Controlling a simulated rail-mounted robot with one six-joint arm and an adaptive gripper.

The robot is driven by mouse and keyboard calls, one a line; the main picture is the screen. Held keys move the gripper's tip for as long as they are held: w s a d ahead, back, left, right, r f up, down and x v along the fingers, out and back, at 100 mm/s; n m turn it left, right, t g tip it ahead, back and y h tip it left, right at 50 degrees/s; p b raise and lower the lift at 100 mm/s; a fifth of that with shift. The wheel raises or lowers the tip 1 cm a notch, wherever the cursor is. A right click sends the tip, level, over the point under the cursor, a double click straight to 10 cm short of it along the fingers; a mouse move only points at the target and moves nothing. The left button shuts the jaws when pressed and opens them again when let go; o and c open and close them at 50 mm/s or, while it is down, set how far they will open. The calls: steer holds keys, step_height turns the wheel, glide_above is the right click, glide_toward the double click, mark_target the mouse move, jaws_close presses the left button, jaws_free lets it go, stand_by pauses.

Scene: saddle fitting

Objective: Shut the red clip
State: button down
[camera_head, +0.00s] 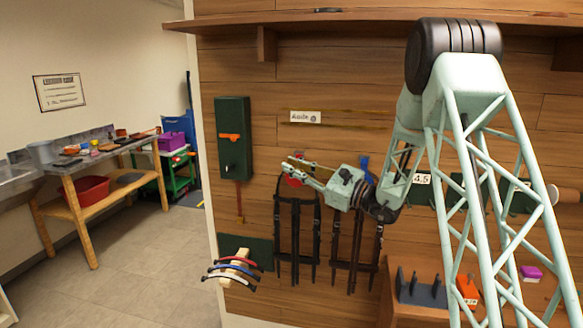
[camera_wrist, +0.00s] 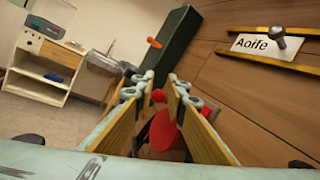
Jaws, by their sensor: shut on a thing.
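The red clip (camera_head: 293,181) is at the wall, at the top of the left set of hanging dark straps (camera_head: 297,235). My gripper (camera_head: 291,166) is at the clip, partly covering it. In the wrist view the clip shows as a red round plate (camera_wrist: 165,131) with a small red knob (camera_wrist: 158,95), both between my two wood-coloured fingers (camera_wrist: 161,88). The fingers are closed on the clip with a gap between them. I cannot tell whether the clip is open or shut.
A dark green box (camera_head: 233,165) with an orange handle is left of my gripper. An "Aoife" label (camera_head: 305,117) is above. A blue clip (camera_head: 365,165) is to the right. A rack with coloured curved bars (camera_head: 233,267) juts out lower left.

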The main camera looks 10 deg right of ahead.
steer(key=shift+s+f, duration=0.15)
steer(key=shift+f, duration=1)
steer(key=c, duration=2.7)
jaws_free()
steer(key=shift+r, duration=0.1)
steer(key=shift+d, duration=0.25)
steer(key=shift+s+r+v, duration=0.1)
steer(key=shift+r+v, duration=0.15)
steer(key=shift+v, duration=1.65)
steer(key=shift+s+r+v, duration=0.1)
steer(key=shift+r+v, duration=0.15)
steer(key=shift+v, duration=1.65)
steer(key=shift+r+v, duration=0.25)
steer(key=shift+v, duration=1.65)
steer(key=shift+s, duration=0.1)
